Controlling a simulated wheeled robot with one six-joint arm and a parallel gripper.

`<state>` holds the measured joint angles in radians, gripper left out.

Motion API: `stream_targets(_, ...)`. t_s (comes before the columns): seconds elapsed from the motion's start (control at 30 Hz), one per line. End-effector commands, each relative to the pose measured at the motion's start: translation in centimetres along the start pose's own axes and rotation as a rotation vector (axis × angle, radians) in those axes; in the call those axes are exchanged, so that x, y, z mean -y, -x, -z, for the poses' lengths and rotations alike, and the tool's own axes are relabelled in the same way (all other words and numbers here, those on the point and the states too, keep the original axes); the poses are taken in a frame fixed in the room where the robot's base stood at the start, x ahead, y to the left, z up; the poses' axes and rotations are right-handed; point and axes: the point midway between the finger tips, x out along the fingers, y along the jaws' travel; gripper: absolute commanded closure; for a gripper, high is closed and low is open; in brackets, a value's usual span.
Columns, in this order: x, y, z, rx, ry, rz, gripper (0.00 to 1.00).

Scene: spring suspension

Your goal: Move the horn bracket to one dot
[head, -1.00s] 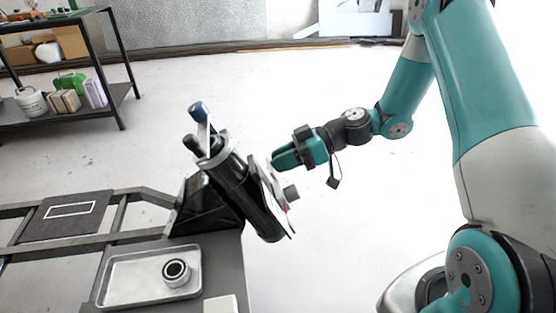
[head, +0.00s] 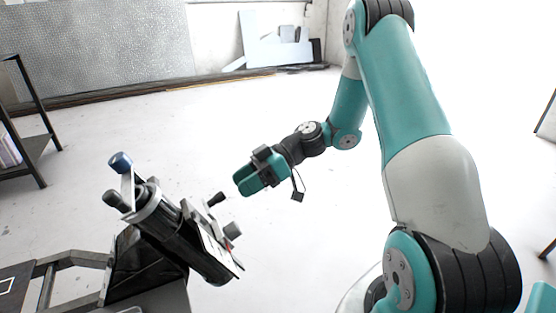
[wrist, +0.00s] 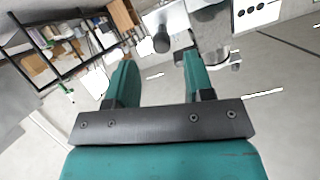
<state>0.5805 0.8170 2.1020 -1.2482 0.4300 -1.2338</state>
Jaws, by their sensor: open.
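A black cylindrical spring unit (head: 190,246) stands tilted at the lower left of the head view. Its right side carries a pale plate and two dark knobs, the upper one (head: 216,199) and the lower one (head: 232,230). I cannot tell for certain which part is the horn bracket. My gripper (head: 241,183) is open, empty and apart from the unit, above and right of it. In the wrist view, a dark knob (wrist: 161,42) shows beyond and between my open fingers (wrist: 160,76). A white plate with dark dots (wrist: 257,13) is at the upper right.
The unit sits on a black stand (head: 145,265) on a rail frame at lower left. A dark shelf (head: 30,125) is at the left edge; its loaded shelves show in the wrist view (wrist: 62,45). The floor behind and right of my gripper is clear.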

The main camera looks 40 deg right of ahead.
Motion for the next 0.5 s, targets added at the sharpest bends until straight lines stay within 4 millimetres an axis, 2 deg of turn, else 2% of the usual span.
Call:
stream_targets(0.03, -0.1, 1.5, 0.0, -0.002, 0.0, -0.007, 0.52)
stream_targets(0.2, -0.1, 5.8, -0.1, 0.0, -0.001, -0.007, 0.52)
stream_targets(0.33, -0.1, 8.4, -0.1, 0.001, -0.002, -0.006, 0.52)
stream_targets(0.5, 0.0, 10.3, -0.1, 0.0, -0.002, -0.001, 0.52)
